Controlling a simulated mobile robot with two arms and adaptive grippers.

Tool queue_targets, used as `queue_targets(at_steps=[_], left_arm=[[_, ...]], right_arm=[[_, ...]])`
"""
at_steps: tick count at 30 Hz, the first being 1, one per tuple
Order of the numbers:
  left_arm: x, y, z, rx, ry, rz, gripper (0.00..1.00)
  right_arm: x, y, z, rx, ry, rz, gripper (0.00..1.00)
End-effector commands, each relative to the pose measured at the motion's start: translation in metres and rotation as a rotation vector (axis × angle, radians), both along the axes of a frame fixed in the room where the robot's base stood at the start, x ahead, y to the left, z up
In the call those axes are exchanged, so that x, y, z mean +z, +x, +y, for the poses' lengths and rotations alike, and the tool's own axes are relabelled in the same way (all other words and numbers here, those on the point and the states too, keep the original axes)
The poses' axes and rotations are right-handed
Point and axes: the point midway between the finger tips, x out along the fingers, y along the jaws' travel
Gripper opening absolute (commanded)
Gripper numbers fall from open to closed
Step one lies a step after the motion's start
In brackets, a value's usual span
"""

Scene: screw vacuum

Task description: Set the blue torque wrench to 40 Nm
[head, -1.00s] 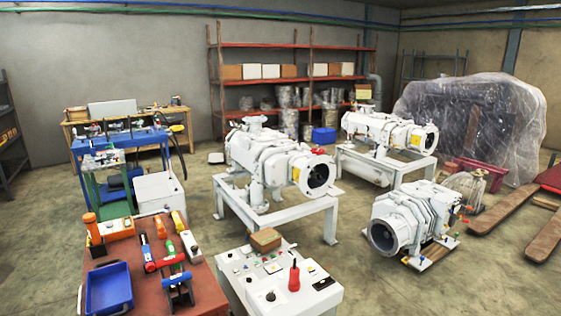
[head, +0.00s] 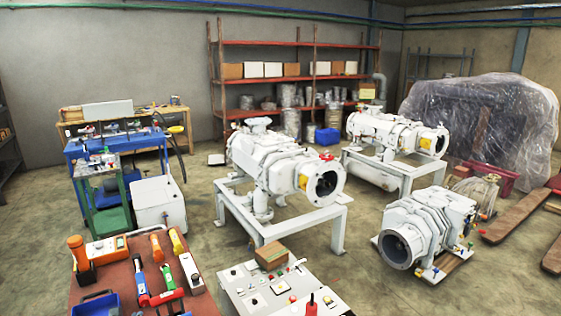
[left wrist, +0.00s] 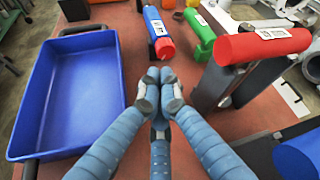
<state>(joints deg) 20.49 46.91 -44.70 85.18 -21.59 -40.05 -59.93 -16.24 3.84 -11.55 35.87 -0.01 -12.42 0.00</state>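The blue torque wrench, blue with a red end (head: 141,282), lies on the red-brown bench (head: 114,275) in the head view. In the left wrist view, a blue handle with a red end (left wrist: 154,22) lies just beyond the fingertips. Its scale cannot be read. My left gripper (left wrist: 160,82) shows in the left wrist view with its blue-grey fingertips together and nothing visible between them. It is apart from the wrench. My right gripper is not in view.
A blue tray (left wrist: 77,82) lies left of the fingers. A green tool (left wrist: 200,30) and a red-handled tool on a dark stand (left wrist: 262,46) are to the right. A grey control panel (head: 240,290) adjoins the bench.

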Motion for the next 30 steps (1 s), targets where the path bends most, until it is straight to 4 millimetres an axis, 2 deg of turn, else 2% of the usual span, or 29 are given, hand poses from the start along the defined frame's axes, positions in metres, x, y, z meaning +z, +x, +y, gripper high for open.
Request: queue_targets(at_steps=[5,9,12,16,23,30], left_arm=[[-0.003,0.016,0.01,0.001,0.001,-0.002,0.0],[-0.003,0.032,0.019,0.001,0.0,-0.002,0.0],[-0.001,0.041,0.025,0.003,-0.002,-0.001,0.0],[-0.001,0.051,0.031,0.001,-0.001,-0.001,0.0],[-0.001,0.057,0.035,0.0,-0.002,0.0,0.0],[-0.001,0.057,0.034,0.0,-0.002,0.0,0.0]], right_arm=[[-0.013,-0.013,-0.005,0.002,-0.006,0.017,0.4],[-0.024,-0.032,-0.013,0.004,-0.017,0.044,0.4],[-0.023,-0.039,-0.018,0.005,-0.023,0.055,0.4],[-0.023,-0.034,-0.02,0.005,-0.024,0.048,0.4],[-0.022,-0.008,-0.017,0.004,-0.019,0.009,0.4],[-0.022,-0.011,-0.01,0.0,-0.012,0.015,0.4]])
